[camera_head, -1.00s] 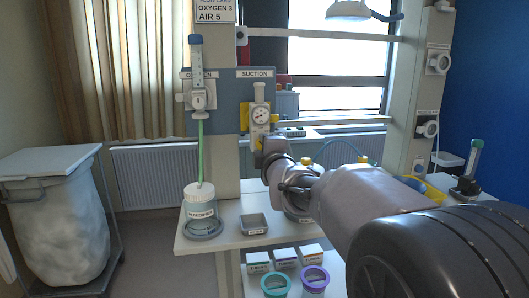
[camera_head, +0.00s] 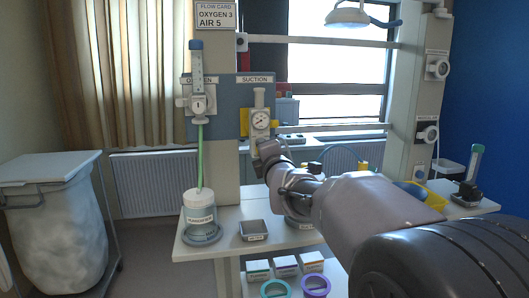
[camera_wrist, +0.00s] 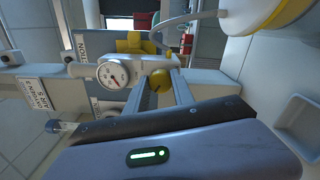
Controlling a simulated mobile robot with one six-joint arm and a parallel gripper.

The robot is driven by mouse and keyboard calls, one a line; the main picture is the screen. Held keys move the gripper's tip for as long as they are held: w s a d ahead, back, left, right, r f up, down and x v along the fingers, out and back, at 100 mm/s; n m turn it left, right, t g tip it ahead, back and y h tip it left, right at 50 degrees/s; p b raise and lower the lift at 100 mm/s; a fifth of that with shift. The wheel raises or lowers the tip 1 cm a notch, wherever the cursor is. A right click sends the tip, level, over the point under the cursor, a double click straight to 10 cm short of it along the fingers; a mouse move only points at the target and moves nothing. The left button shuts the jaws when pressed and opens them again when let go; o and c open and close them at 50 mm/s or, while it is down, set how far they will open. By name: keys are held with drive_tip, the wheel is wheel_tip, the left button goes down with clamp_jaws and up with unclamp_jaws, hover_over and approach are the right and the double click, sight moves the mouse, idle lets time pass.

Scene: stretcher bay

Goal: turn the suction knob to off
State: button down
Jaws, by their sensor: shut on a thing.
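The suction unit (camera_head: 260,119) is a pale regulator with a round gauge, mounted on the blue-grey wall panel under the SUCTION label. In the wrist view its gauge (camera_wrist: 113,75) shows a red needle. The gripper is shut on this knob. In the head view my gripper (camera_head: 261,141) reaches up to the underside of the unit, and the knob is hidden there. The knob's marking cannot be read.
The oxygen flowmeter (camera_head: 197,98) is left of the suction unit, with a green tube running down to the humidifier bottle (camera_head: 200,212). A small grey tray (camera_head: 253,228) lies on the white shelf (camera_head: 225,240). A linen bin (camera_head: 55,220) stands far left.

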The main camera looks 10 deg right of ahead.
drive_tip(key=c, duration=1.1)
unclamp_jaws()
drive_tip(key=shift+o, duration=0.2)
drive_tip(key=s+p, duration=0.2)
drive_tip(key=s, duration=1.5)
drive_tip(key=shift+s, duration=0.2)
